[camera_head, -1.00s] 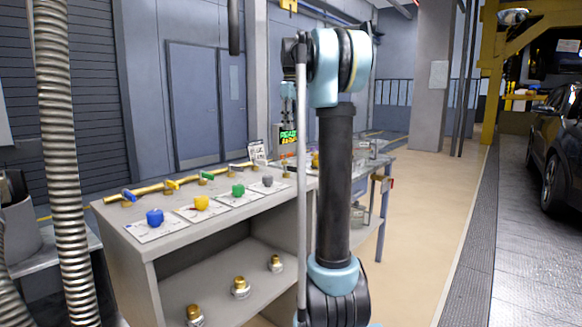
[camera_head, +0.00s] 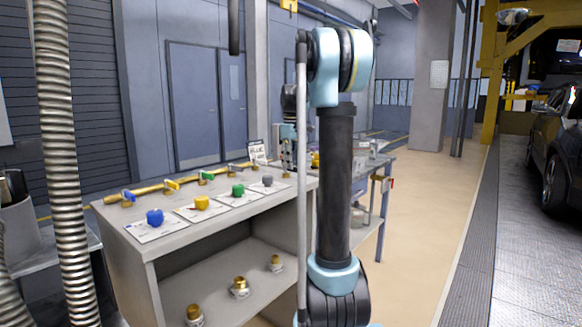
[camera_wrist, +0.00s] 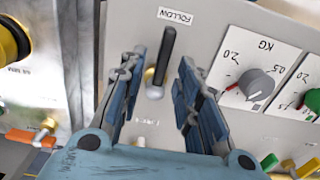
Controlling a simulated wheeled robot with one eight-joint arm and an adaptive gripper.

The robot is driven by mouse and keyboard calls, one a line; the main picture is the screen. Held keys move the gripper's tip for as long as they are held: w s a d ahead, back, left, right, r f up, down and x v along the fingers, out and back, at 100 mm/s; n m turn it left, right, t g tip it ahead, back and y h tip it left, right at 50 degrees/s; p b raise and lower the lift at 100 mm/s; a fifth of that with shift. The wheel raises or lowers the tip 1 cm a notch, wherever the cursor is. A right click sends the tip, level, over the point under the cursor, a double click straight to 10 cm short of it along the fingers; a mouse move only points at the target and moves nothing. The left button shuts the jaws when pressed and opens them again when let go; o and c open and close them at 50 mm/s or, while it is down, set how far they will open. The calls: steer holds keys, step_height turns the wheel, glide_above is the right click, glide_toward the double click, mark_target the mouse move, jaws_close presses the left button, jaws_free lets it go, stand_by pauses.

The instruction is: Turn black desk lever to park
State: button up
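The black desk lever (camera_wrist: 165,52) shows in the wrist view as a black handle on a brass pivot, fixed to a grey panel. Its free end points up in the picture, towards an upside-down white label reading FOLLOW (camera_wrist: 178,16). My gripper (camera_wrist: 158,68) is open, with one finger on each side of the lever and visible gaps between. I cannot tell whether the fingertips reach past the handle. In the head view my gripper (camera_head: 288,152) is over the far end of the bench, partly behind my arm, and the lever is hidden there.
A grey knob (camera_wrist: 257,85) on a KG dial card is right of my gripper, with a green knob (camera_wrist: 313,99) beyond. A yellow-and-black round part (camera_wrist: 12,45) is at left. The grey bench (camera_head: 160,250) carries coloured knobs and a brass pipe with valves.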

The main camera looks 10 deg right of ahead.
steer(key=shift+f, duration=0.65)
steer(key=shift+c, duration=0.6)
jaws_close()
